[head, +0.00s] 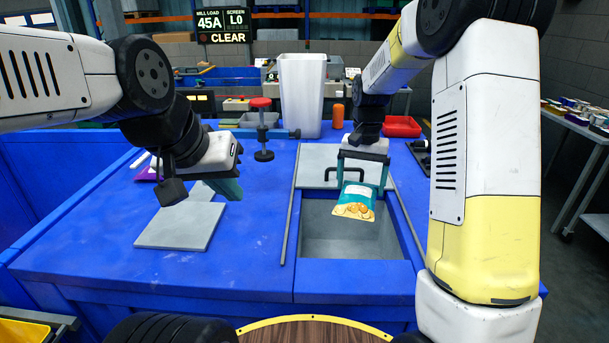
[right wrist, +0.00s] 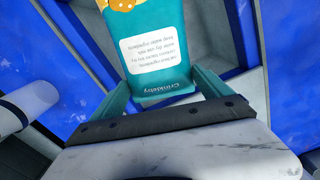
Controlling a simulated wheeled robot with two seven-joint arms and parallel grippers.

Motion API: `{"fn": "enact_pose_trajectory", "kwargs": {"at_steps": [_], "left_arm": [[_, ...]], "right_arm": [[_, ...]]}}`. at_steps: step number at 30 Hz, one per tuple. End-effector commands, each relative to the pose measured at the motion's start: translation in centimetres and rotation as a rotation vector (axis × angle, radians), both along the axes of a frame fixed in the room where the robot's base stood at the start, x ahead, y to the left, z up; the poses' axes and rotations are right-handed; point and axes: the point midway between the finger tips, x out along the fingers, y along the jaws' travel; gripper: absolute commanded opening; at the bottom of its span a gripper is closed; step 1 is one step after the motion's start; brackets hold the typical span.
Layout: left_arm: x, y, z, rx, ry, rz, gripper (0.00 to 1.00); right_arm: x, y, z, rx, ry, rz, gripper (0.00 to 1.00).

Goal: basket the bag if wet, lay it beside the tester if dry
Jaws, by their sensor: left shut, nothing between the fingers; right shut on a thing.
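My right gripper (head: 361,181) is shut on a teal snack bag (head: 354,205) with a picture of round golden pieces. The bag hangs below the fingers, over an open grey recess (head: 335,243) in the blue table. In the right wrist view the bag (right wrist: 155,30) shows a white text label and sits between the teal fingers. I cannot tell from its surface whether it is wet or dry. My left gripper (head: 229,189) is shut and empty, above the grey plate (head: 180,232). A red-topped black stand (head: 262,128) is behind; I cannot tell whether it is the tester.
A grey cover with a black handle (head: 316,158) lies behind the recess. A tall white bin (head: 302,95), an orange cylinder (head: 338,117) and a red tray (head: 402,126) stand further back. A sign (head: 222,27) reads CLEAR. Blue table is free at front left.

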Motion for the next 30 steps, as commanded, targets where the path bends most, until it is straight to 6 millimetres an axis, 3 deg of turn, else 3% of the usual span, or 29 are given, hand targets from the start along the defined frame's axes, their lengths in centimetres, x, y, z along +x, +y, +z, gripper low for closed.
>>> {"fn": "enact_pose_trajectory", "kwargs": {"at_steps": [15, 28, 29, 30], "left_arm": [[0.0, 0.0, 0.0, 0.000, 0.000, 0.000, 0.00], [0.0, 0.0, 0.0, 0.000, 0.000, 0.000, 0.00], [0.0, 0.0, 0.0, 0.000, 0.000, 0.000, 0.00], [0.0, 0.0, 0.0, 0.000, 0.000, 0.000, 0.00]], "right_arm": [[-0.1, 0.0, -5.1, 0.000, 0.003, 0.000, 0.43], [0.0, 0.0, -5.9, 0.000, 0.000, 0.000, 0.43], [0.0, 0.0, -5.9, 0.000, 0.000, 0.000, 0.94], [0.0, 0.0, -5.9, 0.000, 0.001, 0.000, 1.00]]}}
